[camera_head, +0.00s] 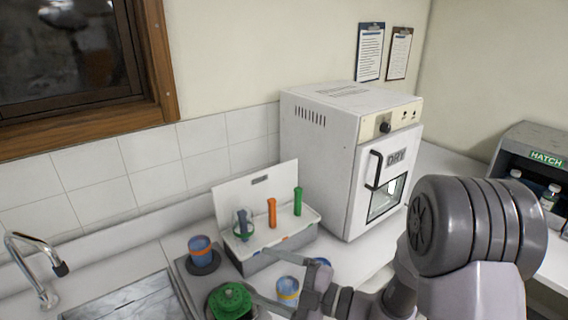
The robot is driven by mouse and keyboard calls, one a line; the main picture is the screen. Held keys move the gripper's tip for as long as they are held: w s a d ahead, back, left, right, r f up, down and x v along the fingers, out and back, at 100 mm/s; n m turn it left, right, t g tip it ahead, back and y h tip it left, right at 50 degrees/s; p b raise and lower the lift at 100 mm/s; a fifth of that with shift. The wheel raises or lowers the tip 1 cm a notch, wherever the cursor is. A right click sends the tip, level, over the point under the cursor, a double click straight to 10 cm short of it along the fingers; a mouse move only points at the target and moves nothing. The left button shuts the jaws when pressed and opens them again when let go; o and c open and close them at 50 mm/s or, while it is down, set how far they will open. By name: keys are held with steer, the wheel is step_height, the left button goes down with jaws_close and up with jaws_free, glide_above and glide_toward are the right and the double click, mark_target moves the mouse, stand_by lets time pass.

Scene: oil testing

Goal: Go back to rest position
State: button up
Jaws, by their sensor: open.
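My gripper (260,275) is at the lower middle of the head view, at the end of my arm coming in from the right. Its two thin fingers point left and are spread apart, with nothing visible held between them. A round green object (231,299) is just left of the fingertips; I cannot tell whether they touch. My large grey arm joints cover the lower right of the view.
An open white case (262,266) holds an orange tube (272,212), a green tube (297,201) and a clear vessel. A blue cup (200,249) stands left. Behind are a white DRY oven (330,150), a sink with a tap (40,270) and a HATCH box (540,140).

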steer(key=s+a+f+n+g+h+b, duration=0.15)
steer(key=s+n+g, duration=0.25)
steer(key=s+n, duration=0.5)
steer(key=s+a+n+g+h+b, duration=0.15)
steer(key=s+n+g+b, duration=0.35)
steer(key=n, duration=0.7)
steer(key=s+d+f+n+t+h+b, duration=0.1)
steer(key=d+n+h, duration=0.4)
steer(key=n, duration=0.6)
steer(key=s+d+f+n+t+h+b, duration=0.2)
steer(key=s+d+n+t+h, duration=0.3)
steer(key=d+n, duration=0.5)
steer(key=shift+n+t+h+b, duration=0.4)
steer(key=shift+n+t+b, duration=0.1)
steer(key=shift+n, duration=0.5)
